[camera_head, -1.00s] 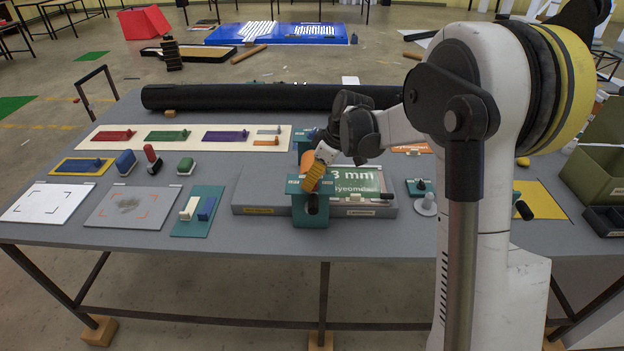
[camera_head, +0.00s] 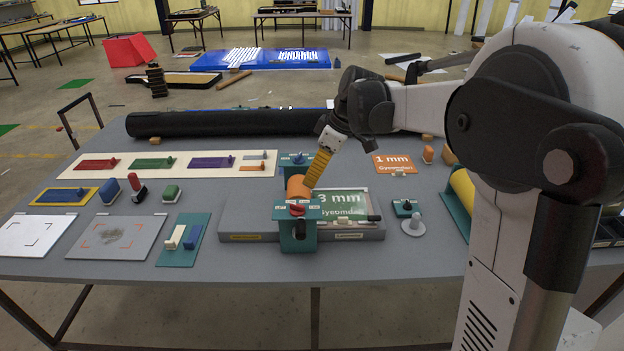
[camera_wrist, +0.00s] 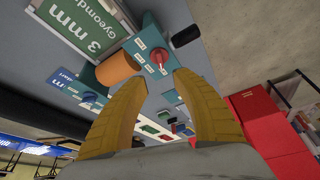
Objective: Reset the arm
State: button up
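My gripper (camera_head: 308,185) points down over the middle of the table, just above a teal stand (camera_head: 299,239) with a red knob (camera_head: 297,209) on top. In the wrist view the yellow fingers of my gripper (camera_wrist: 158,80) are spread apart with nothing between them. The red knob (camera_wrist: 159,58) lies just beyond the fingertips, apart from them. The arm reaches in from the right.
A grey lightbox (camera_head: 245,219) with a green "3 mm" panel (camera_head: 345,205) sits around the stand. A black roll (camera_head: 220,123) lies along the table's back. A second teal unit (camera_head: 295,160) stands behind. Several coloured blocks and plates fill the left side.

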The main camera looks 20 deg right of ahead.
jog(key=s+a+f+m+t+h+b, duration=0.1)
jog(key=s+f+m+b, duration=0.2)
jog(key=s, duration=0.5)
jog(key=s+a+f+m+t+h+b, duration=0.1)
jog(key=s+f+m+t+b, duration=0.1)
jog(key=s, duration=0.7)
jog(key=s+a+f+m+t+h+b, duration=0.1)
jog(key=s+f+m+b, duration=0.3)
jog(key=s, duration=0.5)
jog(key=shift+s+a+f+m+b, duration=0.2)
jog(key=shift+a+f+m+b, duration=0.15)
jog(key=shift+a+f+m, duration=0.35)
